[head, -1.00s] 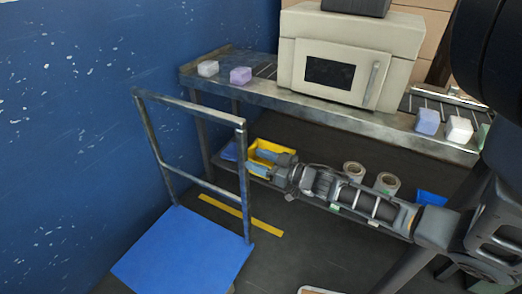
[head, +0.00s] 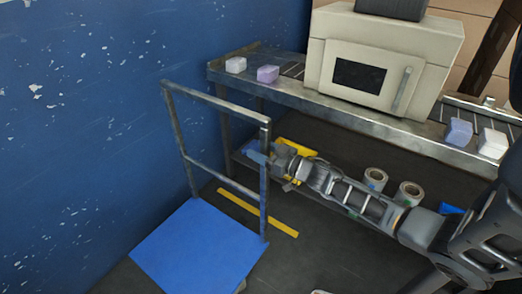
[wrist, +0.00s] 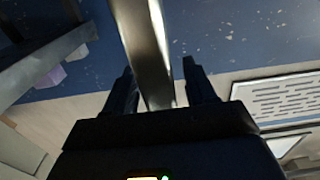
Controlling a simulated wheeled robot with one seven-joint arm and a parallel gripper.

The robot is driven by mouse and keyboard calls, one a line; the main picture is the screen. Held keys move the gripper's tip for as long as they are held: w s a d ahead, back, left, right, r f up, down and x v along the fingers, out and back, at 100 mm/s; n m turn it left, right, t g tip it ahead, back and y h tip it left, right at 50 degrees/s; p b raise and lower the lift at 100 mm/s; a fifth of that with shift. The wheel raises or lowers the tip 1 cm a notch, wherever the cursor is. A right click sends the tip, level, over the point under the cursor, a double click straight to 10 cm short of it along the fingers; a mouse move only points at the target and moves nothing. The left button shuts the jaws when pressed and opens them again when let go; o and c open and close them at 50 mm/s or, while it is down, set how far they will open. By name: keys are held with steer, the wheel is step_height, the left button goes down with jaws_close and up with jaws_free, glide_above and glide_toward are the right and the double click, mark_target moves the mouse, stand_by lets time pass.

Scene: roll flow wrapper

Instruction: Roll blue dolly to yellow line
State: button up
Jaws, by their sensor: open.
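The blue dolly (head: 197,248) stands on the dark floor at lower left in the head view, with its grey metal handle frame (head: 218,101) upright at the far edge. The yellow line (head: 242,203) lies on the floor just beyond the deck, seen partly behind the handle's right post. My gripper (head: 259,157) is at that right post, about midway up. In the wrist view a grey metal bar (wrist: 148,45) runs between the two open fingers of my gripper (wrist: 160,82). I cannot tell whether either finger touches it.
A conveyor table (head: 340,112) with a beige wrapping machine (head: 380,60) stands behind. Its lower shelf holds a yellow bin (head: 300,150) and two rolls (head: 375,179). A blue wall (head: 90,130) is close to the dolly's left. Floor between dolly and line looks clear.

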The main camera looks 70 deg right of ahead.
jaws_close()
stand_by(0.4)
